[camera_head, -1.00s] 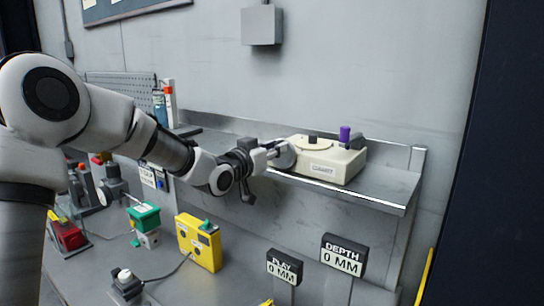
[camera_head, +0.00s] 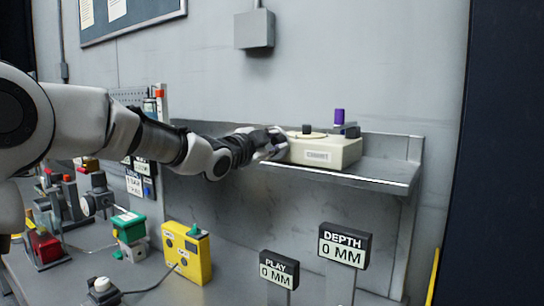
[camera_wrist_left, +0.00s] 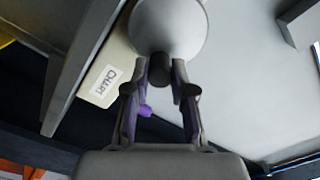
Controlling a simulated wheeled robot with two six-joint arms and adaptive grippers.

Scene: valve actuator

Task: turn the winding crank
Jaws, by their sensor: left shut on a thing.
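A cream chart recorder box (camera_head: 325,152) stands on the grey shelf, with a dark knob on its top. On its left side is the crank, whose pale grey disc (camera_wrist_left: 172,25) fills the top of the left wrist view. A short dark handle (camera_wrist_left: 159,69) sticks out from the disc. My left gripper (camera_head: 270,141) is at the crank, left of the box. In the left wrist view its fingers (camera_wrist_left: 163,78) are on either side of the handle, shut on it. In the head view the gripper hides part of the crank. My right gripper is not in view.
The shelf (camera_head: 385,173) has free room right of the box. Below are a yellow box (camera_head: 187,255), a green-topped device (camera_head: 129,226), and the PLAY (camera_head: 279,270) and DEPTH (camera_head: 343,246) signs, both reading 0 MM.

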